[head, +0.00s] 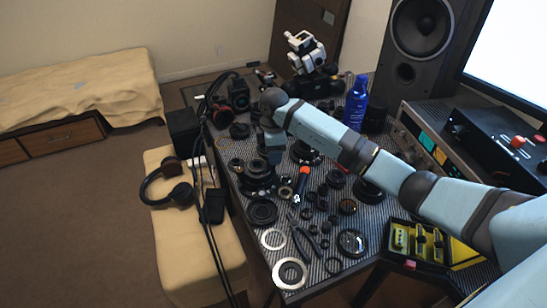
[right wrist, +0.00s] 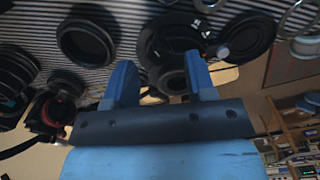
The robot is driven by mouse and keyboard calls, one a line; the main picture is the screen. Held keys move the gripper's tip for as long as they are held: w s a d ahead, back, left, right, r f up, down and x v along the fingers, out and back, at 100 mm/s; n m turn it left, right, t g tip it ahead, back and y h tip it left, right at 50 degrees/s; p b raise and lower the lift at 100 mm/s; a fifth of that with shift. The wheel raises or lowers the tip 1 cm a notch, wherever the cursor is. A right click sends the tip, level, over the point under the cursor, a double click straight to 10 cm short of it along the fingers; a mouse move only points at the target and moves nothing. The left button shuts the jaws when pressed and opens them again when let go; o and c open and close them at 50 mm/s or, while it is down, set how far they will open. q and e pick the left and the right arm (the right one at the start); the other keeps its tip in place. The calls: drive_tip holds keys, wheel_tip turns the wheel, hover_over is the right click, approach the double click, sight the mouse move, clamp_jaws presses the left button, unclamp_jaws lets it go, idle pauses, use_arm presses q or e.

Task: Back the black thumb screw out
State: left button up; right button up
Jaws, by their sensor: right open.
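My right gripper (head: 271,152) hangs over the black lens assembly (head: 259,172) on the striped work mat. In the right wrist view the two blue fingers of this gripper (right wrist: 160,74) are apart, with nothing clearly held. A black round part (right wrist: 172,80) shows between and beyond the fingers; I cannot tell whether they touch it. A black ringed lens part (right wrist: 165,42) lies beyond. A small dark knob with a pale end, possibly the black thumb screw (right wrist: 223,52), sticks out right of the fingers. In the head view the screw cannot be made out. My left gripper is not in view.
Loose lens rings and parts crowd the mat, including a pale ring (head: 289,273) at the front edge. An orange-tipped tool (head: 303,174) lies close by. A blue bottle (head: 355,103) stands behind my arm. A yellow-and-black case (head: 417,243) sits at the right.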

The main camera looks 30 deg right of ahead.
drive_tip(key=shift+f, duration=1.1)
clamp_jaws()
drive_tip(key=shift+r+n, duration=0.1)
drive_tip(key=shift+n, duration=0.2)
drive_tip(key=n+p, duration=0.1)
drive_tip(key=n, duration=0.1)
drive_tip(key=shift+n, duration=0.3)
drive_tip(key=shift+n+p, duration=0.35)
drive_tip(key=shift+n, duration=1.85)
